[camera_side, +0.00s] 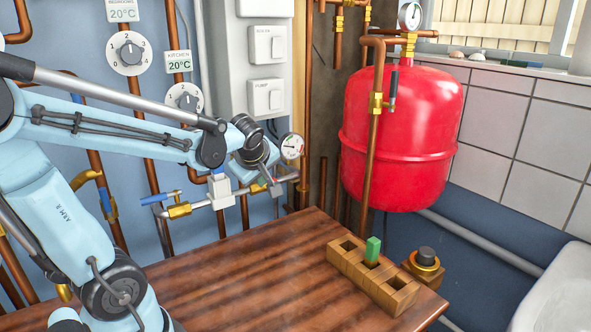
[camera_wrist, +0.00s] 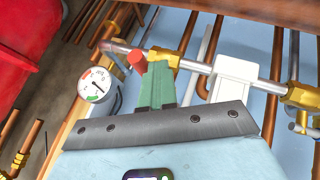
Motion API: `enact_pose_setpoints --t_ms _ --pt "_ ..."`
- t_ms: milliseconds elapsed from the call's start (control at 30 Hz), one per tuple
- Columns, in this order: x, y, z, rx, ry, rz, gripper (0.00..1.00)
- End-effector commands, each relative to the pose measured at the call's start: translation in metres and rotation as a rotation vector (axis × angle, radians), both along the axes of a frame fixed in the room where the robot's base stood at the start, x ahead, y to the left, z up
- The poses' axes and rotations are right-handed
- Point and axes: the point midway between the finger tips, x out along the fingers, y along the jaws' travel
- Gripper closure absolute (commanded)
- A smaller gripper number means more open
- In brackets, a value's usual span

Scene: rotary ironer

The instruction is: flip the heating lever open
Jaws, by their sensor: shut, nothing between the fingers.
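A red handle end (camera_wrist: 138,61), which may be the heating lever, shows in the wrist view beside the pipe and brass fittings. My gripper's green fingers (camera_wrist: 160,58) are shut and empty, just to its right; they hide part of it, and I cannot tell whether they touch. In the side view my gripper (camera_side: 274,188) is at the right end of the horizontal pipe run, hiding that handle. A white valve body (camera_side: 221,191) sits on this run, also in the wrist view (camera_wrist: 234,76). A blue lever (camera_side: 153,200) is at the run's left end.
A pressure gauge (camera_side: 292,146) hangs close to my gripper. Copper pipes line the wall. A red tank (camera_side: 405,135) stands right. On the wooden table (camera_side: 240,275) are a slotted block (camera_side: 390,292) with a green peg (camera_side: 373,249). The table's middle is clear.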

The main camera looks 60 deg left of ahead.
Motion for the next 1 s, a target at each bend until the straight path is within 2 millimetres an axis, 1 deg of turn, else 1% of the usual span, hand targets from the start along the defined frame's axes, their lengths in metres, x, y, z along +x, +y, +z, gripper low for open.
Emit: enact_pose_setpoints --t_ms 167,267,633,1000 --pt "0.005 -0.002 0.0 -0.001 -0.002 -0.003 1.0" --pt "0.011 -0.004 0.0 0.001 0.0 0.058 1.0" --pt "0.034 -0.005 0.0 0.001 0.0 0.413 1.0" --pt "0.055 0.003 0.0 0.002 0.0 0.77 1.0"
